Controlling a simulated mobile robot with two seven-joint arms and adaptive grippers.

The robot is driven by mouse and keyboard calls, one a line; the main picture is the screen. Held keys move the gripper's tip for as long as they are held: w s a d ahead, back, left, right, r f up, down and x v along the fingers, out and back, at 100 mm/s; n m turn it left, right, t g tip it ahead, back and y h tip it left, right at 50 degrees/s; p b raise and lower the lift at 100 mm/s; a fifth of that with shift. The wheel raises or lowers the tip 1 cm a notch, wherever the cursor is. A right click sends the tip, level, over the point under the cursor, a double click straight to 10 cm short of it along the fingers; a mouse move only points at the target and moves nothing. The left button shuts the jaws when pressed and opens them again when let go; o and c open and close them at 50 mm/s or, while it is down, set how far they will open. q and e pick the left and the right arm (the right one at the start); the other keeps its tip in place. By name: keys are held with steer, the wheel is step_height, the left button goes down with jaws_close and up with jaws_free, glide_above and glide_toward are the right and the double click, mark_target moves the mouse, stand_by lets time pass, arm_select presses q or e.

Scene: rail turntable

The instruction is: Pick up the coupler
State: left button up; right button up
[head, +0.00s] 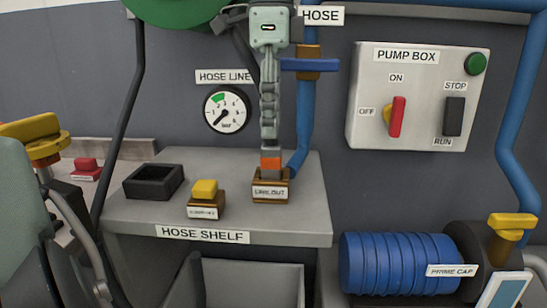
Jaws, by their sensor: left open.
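No piece carries a readable coupler label. An orange-topped brown block (270,190), labelled LINE OUT, stands at the back right of the grey hose shelf (280,229). A yellow-topped brown block (205,200) with a small, unreadable label stands left and in front of it. My left gripper (269,146) points down, seen edge-on, with its fingertips right at or just above the orange top. It is open, though the gap between its fingers does not show. I cannot tell whether it touches the orange piece. My right gripper is not in view.
A black open tray (154,181) sits on the shelf's left. A blue hose (304,120) with a blue handle (312,65) runs close right of the gripper. A gauge (227,109) and the pump box (418,100) are on the wall. A blue ribbed cylinder (392,263) lies lower right.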

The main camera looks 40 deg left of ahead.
mark_target(272, 144)
arm_select(q)
steer(key=shift+w+a+f, duration=0.1)
steer(key=shift+f, duration=0.4)
step_height(272, 144, down, 7)
steer(key=shift+r+p, duration=0.1)
steer(key=shift+p, duration=0.35)
steer(key=shift+r, duration=0.1)
jaws_close()
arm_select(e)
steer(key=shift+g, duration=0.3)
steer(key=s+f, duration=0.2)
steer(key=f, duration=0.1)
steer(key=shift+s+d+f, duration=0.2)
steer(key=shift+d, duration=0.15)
